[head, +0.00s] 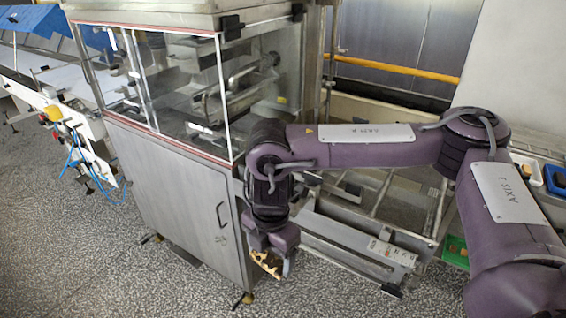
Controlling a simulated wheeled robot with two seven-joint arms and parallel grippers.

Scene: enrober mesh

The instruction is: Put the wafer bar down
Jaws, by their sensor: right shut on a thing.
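My right gripper (270,262) hangs low beside the front right corner of the steel machine cabinet, pointing down. It is shut on a small golden-brown piece (264,265), which looks like the wafer bar. The piece shows only partly between and below the fingers, and its ends are hard to make out. I cannot tell its exact height above the floor. My left gripper is not in view.
The glass-sided machine (185,190) stands just left of my right gripper. A metal frame (345,240) with rails lies to the right. Speckled floor (330,295) is clear in front.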

